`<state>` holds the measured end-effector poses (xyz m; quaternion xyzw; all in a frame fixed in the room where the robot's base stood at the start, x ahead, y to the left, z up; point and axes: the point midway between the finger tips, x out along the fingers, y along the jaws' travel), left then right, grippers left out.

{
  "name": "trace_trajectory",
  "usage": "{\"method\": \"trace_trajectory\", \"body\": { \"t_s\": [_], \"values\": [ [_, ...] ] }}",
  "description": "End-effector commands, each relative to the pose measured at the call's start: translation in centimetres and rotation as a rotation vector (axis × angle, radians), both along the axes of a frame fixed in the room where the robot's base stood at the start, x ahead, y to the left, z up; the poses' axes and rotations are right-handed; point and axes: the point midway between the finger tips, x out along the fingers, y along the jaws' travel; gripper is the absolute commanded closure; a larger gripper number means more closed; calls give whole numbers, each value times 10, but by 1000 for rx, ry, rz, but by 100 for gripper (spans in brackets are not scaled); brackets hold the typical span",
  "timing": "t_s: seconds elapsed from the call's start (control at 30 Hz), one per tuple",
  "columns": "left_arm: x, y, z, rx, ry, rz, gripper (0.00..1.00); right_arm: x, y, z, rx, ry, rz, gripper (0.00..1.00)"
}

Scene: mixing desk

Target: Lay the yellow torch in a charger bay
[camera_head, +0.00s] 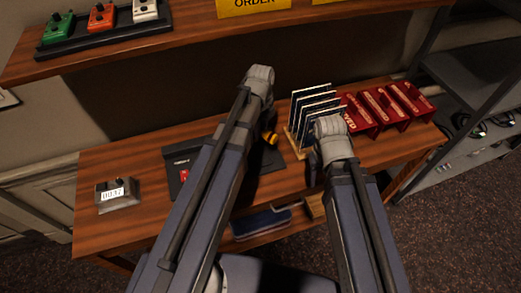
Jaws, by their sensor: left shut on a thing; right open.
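The yellow torch (270,138) shows only as a small yellow and dark end beside my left arm, over the right part of the dark charger tray (174,161). My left gripper (264,132) is mostly hidden behind its own arm and is shut on the torch. The arm also covers the middle of the charger, so I cannot tell which bay lies under the torch or whether it touches. A red item (183,175) sits in the charger's left part. My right gripper (317,168), largely hidden by its wrist, is open in front of the rack.
A wooden rack of upright dark panels (311,100) stands right of the charger, with red holders (383,106) beyond it. A grey counter box (117,194) is at the desk's left. A shelf with pedals (103,16) hangs above. The desk between box and charger is clear.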

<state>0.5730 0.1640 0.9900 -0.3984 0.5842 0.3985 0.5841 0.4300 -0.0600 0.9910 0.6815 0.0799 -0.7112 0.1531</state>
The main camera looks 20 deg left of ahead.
Motion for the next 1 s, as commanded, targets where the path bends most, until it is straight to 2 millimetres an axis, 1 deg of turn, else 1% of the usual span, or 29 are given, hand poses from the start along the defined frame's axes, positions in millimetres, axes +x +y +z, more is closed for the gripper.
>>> {"method": "trace_trajectory", "body": {
  "t_s": [0.03, 0.1, 0.2, 0.3, 0.4, 0.6, 0.73, 0.87, 1.0],
  "values": [
    [0, 0, 1, 0, 0, -99, 100, 0, 0, 1, 0, 0, 0, 50],
    [0, 0, 2, 0, 0, -234, 100, 0, 0, 2, 0, 0, 0, 50],
    [0, 0, 2, 0, 0, -391, 100, 0, 0, 2, 0, 0, 0, 50],
    [0, 1, 3, 0, 0, -502, 100, 0, 0, 3, 0, 0, 0, 50],
    [0, 1, 3, 0, 0, -569, 100, 0, 0, 3, 0, 0, 0, 50],
    [0, 1, 2, 0, 0, -606, 100, 0, 0, 2, 0, 0, 0, 50],
    [0, 1, -4, 0, 0, -604, 100, 0, 0, -4, 0, 0, 0, 50],
    [0, 1, -20, 0, 0, -603, 100, 0, 0, -20, 0, 0, 0, 50],
    [0, 1, -42, 0, 0, -603, 100, 0, 0, -42, 0, 0, -1, 50]
  ]
}}
